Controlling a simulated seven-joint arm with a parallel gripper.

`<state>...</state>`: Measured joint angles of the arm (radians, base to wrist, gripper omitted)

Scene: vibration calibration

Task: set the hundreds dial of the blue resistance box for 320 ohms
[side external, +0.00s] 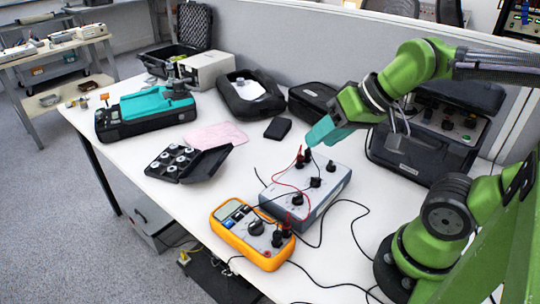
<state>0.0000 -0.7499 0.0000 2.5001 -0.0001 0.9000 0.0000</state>
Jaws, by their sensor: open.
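The resistance box (325,197), with a pale top and blue-grey sides, lies on the white table right of centre. Several black dials and terminals stand on its top, among them a black dial (316,182) near the middle. The dial markings are too small to read, so I cannot tell which dial is the hundreds one or how it is set. My gripper (312,140), with teal fingers, points down to the left above the back edge of the box. It is open, and no dial shows between the fingers.
A yellow multimeter (217,230) stands in front of the box, with a red lead (280,185) and black leads running between them. A black cable (345,202) loops to the right. A black case (422,160) stands behind right. A tray of weights (172,161) lies left.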

